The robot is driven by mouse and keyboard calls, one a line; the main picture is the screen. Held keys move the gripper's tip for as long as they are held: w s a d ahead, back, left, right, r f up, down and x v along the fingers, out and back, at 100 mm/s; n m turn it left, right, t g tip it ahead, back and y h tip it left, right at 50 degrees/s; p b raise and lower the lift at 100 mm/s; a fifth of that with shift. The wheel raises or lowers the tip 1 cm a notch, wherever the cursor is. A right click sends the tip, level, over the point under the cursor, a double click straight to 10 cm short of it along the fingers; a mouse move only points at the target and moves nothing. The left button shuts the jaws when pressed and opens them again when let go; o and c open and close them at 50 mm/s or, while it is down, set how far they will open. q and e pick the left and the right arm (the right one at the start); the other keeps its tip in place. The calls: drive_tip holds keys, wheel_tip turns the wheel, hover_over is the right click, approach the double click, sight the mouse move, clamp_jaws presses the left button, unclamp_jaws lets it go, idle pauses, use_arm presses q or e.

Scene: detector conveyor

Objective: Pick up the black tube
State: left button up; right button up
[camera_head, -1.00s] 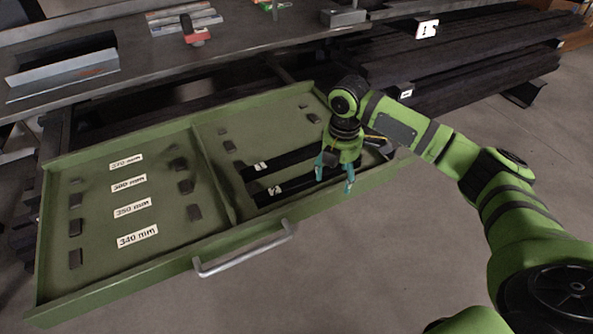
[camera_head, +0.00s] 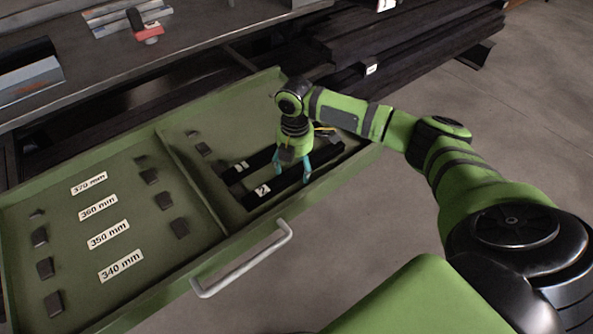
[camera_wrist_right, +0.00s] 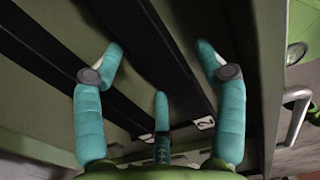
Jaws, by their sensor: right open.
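Two black tubes lie side by side in the right compartment of the open green drawer (camera_head: 217,240). The nearer black tube (camera_head: 325,161) has a white label with a 2 on it; it also shows in the right wrist view (camera_wrist_right: 168,60). The farther black tube (camera_head: 234,174) has a label by its left end. My right gripper (camera_head: 292,178) points down at the nearer tube. In the right wrist view its teal fingers (camera_wrist_right: 158,55) are open, spread to either side of this tube, with nothing held. Whether they touch it I cannot tell. My left gripper is out of view.
The left compartment has labels from 340 mm to 370 mm (camera_head: 121,266) and dark holder blocks (camera_head: 179,228). The drawer's metal handle (camera_head: 240,268) juts out in front. A workbench (camera_head: 110,70) stands behind, and a stack of black bars (camera_head: 400,45) lies beyond the arm.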

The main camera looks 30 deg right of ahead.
drive_tip(key=shift+c, duration=0.4)
clamp_jaws()
drive_tip(key=shift+r, duration=0.15)
